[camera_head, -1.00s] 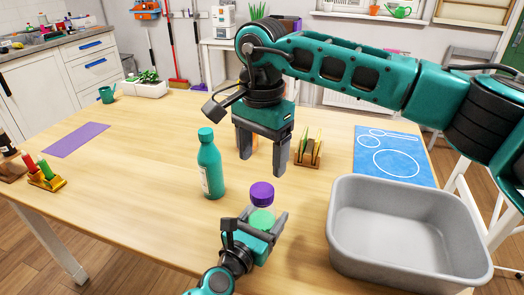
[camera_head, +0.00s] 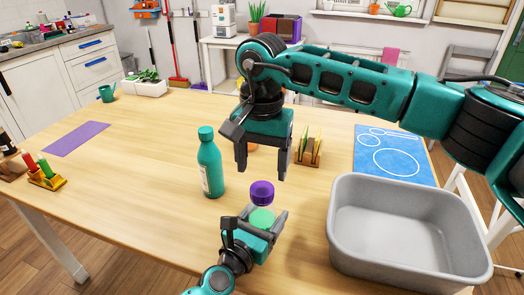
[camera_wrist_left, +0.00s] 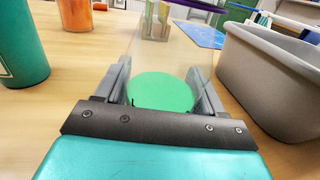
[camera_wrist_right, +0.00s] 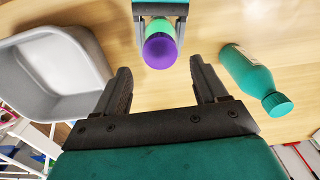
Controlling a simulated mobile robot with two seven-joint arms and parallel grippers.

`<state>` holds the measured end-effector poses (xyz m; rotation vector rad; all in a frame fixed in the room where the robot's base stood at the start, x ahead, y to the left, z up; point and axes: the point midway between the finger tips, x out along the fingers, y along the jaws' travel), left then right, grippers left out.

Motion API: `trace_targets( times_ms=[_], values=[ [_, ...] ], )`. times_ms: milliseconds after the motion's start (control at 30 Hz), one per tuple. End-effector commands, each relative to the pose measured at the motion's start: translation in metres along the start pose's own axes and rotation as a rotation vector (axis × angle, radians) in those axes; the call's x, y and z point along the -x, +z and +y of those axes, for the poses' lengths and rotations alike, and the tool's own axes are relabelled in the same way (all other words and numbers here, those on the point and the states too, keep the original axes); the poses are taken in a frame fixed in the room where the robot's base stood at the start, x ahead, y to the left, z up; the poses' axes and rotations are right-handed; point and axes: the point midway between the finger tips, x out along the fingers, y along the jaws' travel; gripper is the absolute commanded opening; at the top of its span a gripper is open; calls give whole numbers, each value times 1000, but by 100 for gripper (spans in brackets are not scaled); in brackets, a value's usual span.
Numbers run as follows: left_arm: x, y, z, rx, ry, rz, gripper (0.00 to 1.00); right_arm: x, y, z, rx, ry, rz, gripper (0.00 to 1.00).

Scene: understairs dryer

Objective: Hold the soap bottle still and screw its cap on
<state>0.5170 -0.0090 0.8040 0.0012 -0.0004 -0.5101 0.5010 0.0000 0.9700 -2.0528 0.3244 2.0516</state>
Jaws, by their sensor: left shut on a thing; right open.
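The soap bottle (camera_head: 262,217) is clear with green liquid and stands upright near the table's front. Its purple cap (camera_head: 262,193) sits on top; I cannot tell how tight it is. My left gripper (camera_head: 256,224) is shut around the bottle's lower body, and the left wrist view shows the green liquid (camera_wrist_left: 160,92) between its fingers. My right gripper (camera_head: 262,177) is open and empty, pointing down, above and beyond the cap. In the right wrist view the cap (camera_wrist_right: 160,52) lies ahead of the open fingers, apart from them.
A teal bottle (camera_head: 210,167) stands left of the soap bottle. A grey tub (camera_head: 345,235) is close on the right. A wooden holder (camera_head: 308,152) and a blue mat (camera_head: 395,165) lie behind.

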Motion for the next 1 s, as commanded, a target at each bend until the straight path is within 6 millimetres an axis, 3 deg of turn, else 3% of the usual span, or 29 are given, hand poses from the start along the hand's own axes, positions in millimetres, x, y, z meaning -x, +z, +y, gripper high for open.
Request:
trace_targets(
  times_ms=[300,733,1000],
  values=[
    [0,0,0,0,0,1,0,-46,0,0,-2,1,-2,72],
    [0,0,0,0,0,1,0,-56,0,0,-1,-1,0,72],
    [0,0,0,0,0,1,0,-55,0,0,-1,-1,0,47]
  ],
)
